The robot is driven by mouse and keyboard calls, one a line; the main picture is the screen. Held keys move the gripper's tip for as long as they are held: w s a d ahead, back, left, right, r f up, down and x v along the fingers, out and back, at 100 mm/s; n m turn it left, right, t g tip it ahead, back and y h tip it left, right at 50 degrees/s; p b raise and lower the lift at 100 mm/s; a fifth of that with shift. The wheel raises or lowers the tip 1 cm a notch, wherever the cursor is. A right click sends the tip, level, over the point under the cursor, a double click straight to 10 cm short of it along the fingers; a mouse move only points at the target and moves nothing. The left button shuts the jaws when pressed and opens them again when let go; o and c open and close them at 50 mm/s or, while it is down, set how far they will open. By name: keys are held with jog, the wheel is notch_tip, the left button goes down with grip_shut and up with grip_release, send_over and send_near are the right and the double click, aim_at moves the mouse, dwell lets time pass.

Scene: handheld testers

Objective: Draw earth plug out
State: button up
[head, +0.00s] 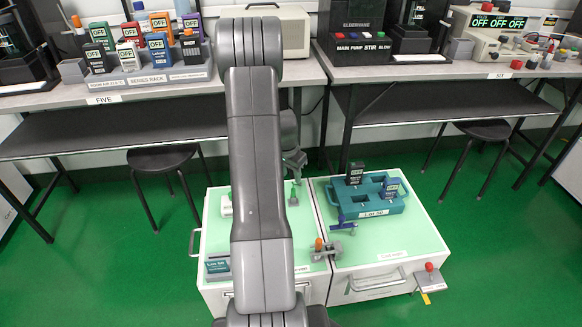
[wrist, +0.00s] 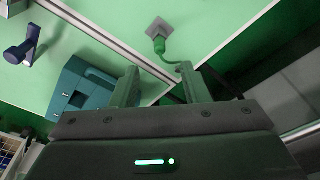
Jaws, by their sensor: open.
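The earth plug (wrist: 159,44) is green and sits in a small grey square plate (wrist: 160,27) on the pale green top in the wrist view. A green lead runs from it toward one finger. It also shows as a small green piece on a grey base (head: 293,196) beside my arm in the head view. My gripper (wrist: 159,82) is open and empty, with the plug beyond its fingertips and not between them. In the head view my gripper (head: 294,162) hangs above the plug; its fingertips are too small to judge there.
A blue-handled piece (head: 340,222) and an orange-knobbed piece (head: 320,246) stand nearby. My arm hides part of the left cabinet top.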

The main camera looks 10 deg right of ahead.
aim_at(293, 189)
jog(key=f+b, duration=0.1)
jog(key=f, duration=0.5)
jog(key=w+d+f+b, duration=0.1)
jog(key=f, duration=0.2)
jog(key=shift+f+b, duration=0.1)
jog(key=shift+b, duration=0.2)
grip_shut()
